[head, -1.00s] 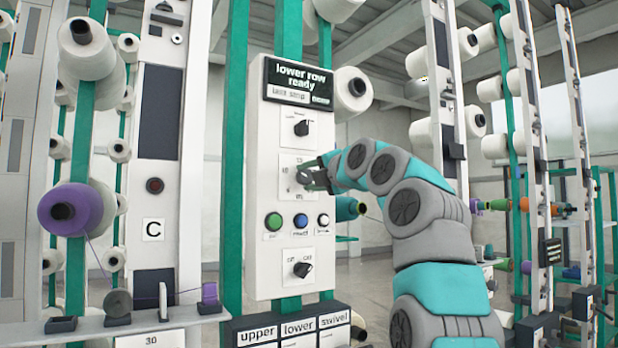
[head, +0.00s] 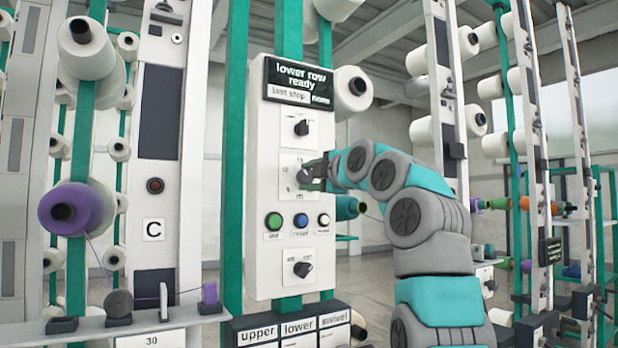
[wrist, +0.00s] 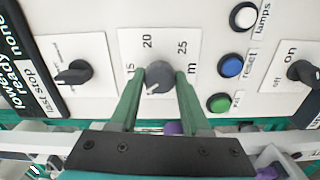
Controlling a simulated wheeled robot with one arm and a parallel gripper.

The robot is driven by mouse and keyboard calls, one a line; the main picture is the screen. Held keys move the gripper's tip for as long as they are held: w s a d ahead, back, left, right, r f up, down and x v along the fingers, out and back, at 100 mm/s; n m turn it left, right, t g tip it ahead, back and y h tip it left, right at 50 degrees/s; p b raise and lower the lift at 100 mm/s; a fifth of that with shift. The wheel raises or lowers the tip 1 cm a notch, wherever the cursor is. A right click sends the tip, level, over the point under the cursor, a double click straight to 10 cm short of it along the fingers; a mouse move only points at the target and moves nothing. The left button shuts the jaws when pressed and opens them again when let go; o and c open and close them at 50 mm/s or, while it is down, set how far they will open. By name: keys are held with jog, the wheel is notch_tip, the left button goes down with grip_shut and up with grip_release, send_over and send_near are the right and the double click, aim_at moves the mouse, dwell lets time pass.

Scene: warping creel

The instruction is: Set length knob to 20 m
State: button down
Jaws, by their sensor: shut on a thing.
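The length knob (wrist: 157,78) is a dark grey round knob on a white dial plate (wrist: 160,48) marked 15, 20, 25 and m. My gripper (wrist: 160,82) has its two green fingers on either side of the knob and is shut on it. A small pale mark shows on the knob's lower part in the wrist view, but I cannot tell which number it reads. In the head view the knob (head: 304,176) sits mid-panel, partly hidden by my gripper (head: 314,174), which reaches in from the right.
The display (head: 297,83) reads "lower row ready". Another knob (head: 301,128) is above. Green (head: 273,221), blue (head: 301,220) and white (head: 323,220) buttons and an on/off knob (head: 302,269) are below. A yarn cone (head: 352,88) stands right of the panel.

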jog(key=m, duration=0.2)
jog(key=shift+f+m, duration=0.2)
jog(key=shift+m, duration=0.2)
jog(key=m, duration=0.3)
jog(key=shift+m, duration=0.5)
jog(key=shift+m, duration=0.3)
